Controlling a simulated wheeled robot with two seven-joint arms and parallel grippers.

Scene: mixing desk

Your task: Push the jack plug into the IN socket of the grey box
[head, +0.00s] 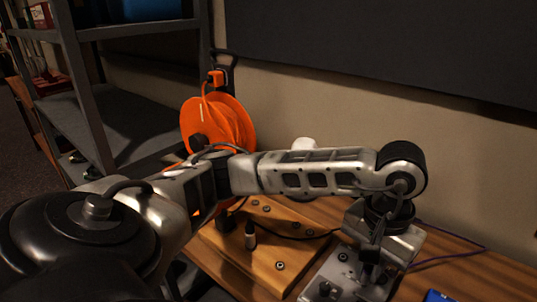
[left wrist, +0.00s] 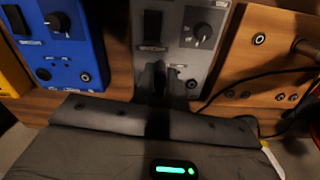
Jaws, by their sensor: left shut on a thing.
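The grey box (head: 345,272) sits on the desk at the lower right of the head view. In the left wrist view its face (left wrist: 205,55) shows a knob, a switch and a round socket (left wrist: 191,84) at the lower right. My left gripper (head: 371,254) is over the grey box, pointing down. In the left wrist view a dark upright shape (left wrist: 158,78), apparently the jack plug in my shut jaws, stands in front of the box's lower left part. It hides what is behind it. I cannot tell whether its tip is in a socket. My right gripper is not in view.
A wooden box with several sockets (head: 225,245) lies left of the grey box, with a black plug (head: 250,238) upright on it and a dark cable crossing it. A blue box (left wrist: 60,40) flanks the other side. An orange cable reel (head: 228,122) stands behind.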

